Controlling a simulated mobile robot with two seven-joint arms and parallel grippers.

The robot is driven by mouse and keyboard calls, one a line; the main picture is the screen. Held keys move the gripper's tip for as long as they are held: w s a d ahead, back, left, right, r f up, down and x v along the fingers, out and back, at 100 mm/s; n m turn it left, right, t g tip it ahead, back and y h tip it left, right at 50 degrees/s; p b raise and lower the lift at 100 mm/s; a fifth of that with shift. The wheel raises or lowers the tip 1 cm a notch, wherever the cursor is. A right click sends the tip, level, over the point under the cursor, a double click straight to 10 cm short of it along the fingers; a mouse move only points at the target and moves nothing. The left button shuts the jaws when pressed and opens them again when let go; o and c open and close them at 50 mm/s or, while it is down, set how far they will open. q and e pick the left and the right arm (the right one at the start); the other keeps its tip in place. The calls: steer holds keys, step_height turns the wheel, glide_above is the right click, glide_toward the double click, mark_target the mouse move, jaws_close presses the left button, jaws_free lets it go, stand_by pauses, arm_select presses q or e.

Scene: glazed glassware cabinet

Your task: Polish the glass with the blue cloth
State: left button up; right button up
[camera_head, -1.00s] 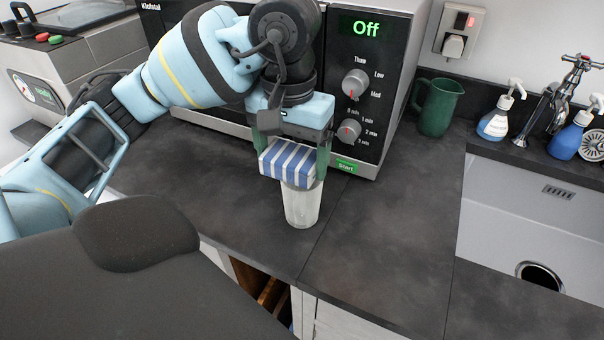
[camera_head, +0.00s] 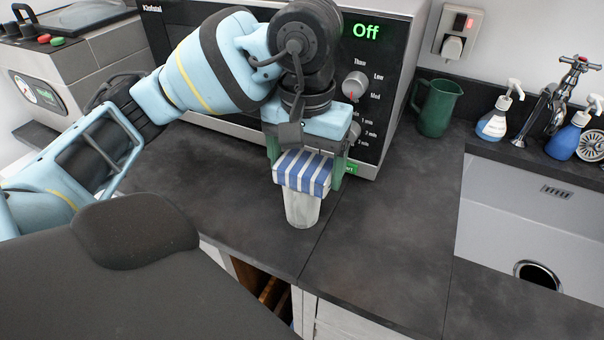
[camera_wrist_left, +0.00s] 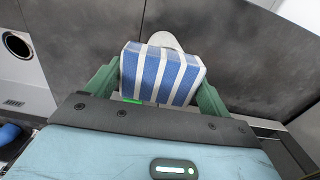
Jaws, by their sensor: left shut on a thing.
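The blue cloth (camera_head: 302,172) is a blue-and-white striped block. My left gripper (camera_head: 306,170) is shut on it, one green finger at each side. The glass (camera_head: 302,210), pale and cloudy, stands upright on the dark counter directly below the cloth. The cloth covers the rim of the glass in the head view and appears to touch it. In the left wrist view, the cloth (camera_wrist_left: 162,75) fills the space between the fingers, and part of the glass (camera_wrist_left: 165,40) shows beyond it. My right gripper is in neither view.
A microwave (camera_head: 395,60) reading "Off" stands close behind my left gripper. A green jug (camera_head: 437,107) and spray bottles (camera_head: 498,115) stand at the back right. A sink (camera_head: 520,205) is at the right. The counter (camera_head: 390,230) right of the glass is clear.

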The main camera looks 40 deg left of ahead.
arm_select(q)
steer(key=shift+d+f, duration=0.1)
steer(key=shift+d, duration=0.05)
steer(key=shift+d, duration=0.65)
steer(key=shift+a+r, duration=0.2)
steer(key=shift+a, duration=0.6)
steer(key=shift+a, duration=0.7)
steer(key=shift+f, duration=0.1)
